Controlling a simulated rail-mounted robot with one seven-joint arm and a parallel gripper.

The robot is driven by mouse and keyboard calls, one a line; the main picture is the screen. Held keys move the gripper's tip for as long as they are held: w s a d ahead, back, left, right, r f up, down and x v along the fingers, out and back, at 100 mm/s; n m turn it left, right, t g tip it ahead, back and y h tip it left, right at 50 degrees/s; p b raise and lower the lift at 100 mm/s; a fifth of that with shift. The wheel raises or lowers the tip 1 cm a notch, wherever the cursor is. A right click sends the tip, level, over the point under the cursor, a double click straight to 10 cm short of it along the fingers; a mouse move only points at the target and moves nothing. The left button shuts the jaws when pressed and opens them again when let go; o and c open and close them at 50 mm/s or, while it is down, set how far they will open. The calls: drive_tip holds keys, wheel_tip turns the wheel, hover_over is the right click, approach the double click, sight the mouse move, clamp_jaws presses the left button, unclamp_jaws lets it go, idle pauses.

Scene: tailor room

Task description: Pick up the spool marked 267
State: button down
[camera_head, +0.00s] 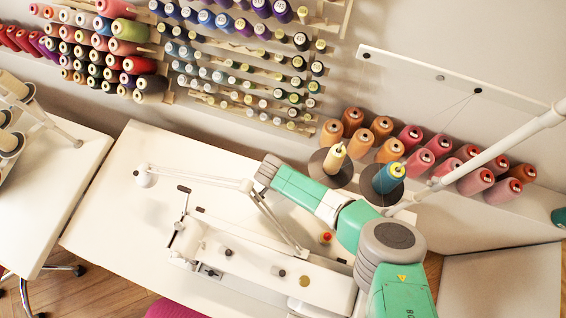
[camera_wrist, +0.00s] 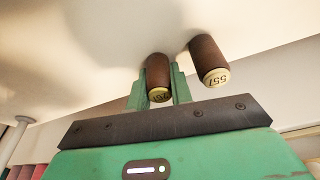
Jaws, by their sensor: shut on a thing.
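In the wrist view my gripper (camera_wrist: 160,86) is shut on a dark brown spool (camera_wrist: 157,68), with one green finger on each side of it. The spool's pale end cap faces the camera; its printed number is small and upside down, and I cannot read it fully. A second brown spool (camera_wrist: 208,55), with a larger printed cap, stands to its right, apart from the fingers. In the head view the gripper and the held spool cannot be made out; my green arm reaches up and left over the white table.
In the head view, the white table (camera_head: 115,235) holds a sewing machine (camera_head: 270,275) under my arm. A wall rack of small spools (camera_head: 240,75) is at the back. Several orange and pink cones (camera_head: 415,150) stand at the right. A blue cone (camera_head: 388,177) is close to my arm.

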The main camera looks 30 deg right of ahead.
wheel_tip(320, 180, up, 18)
drive_tip(key=p, duration=0.4)
drive_tip(key=shift+p, duration=0.3)
